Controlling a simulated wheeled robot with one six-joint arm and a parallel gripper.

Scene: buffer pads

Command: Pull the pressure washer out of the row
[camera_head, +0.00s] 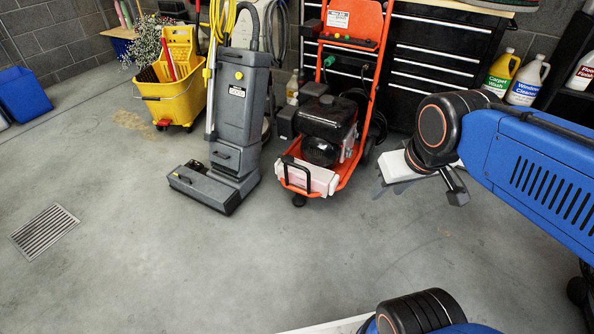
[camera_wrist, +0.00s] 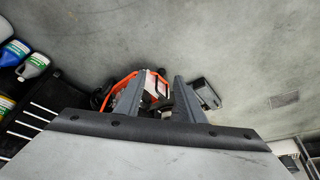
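The pressure washer (camera_head: 323,140) stands upright on the floor in the head view, with an orange frame, a black engine and a tall orange handle. In the wrist view the pressure washer (camera_wrist: 156,83) shows beyond and between the two fingers, partly hidden by them. My gripper (camera_head: 388,183) is right of the washer's front and apart from it. In the wrist view my gripper (camera_wrist: 157,100) has its fingers spread, with nothing held between them.
A grey floor scrubber (camera_head: 238,110) stands close on the washer's left, and a yellow mop bucket (camera_head: 173,98) farther left. A black tool cabinet (camera_head: 437,60) stands behind. Cleaner jugs (camera_head: 525,82) are at right. The concrete floor in front is clear, with a drain grate (camera_head: 44,230).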

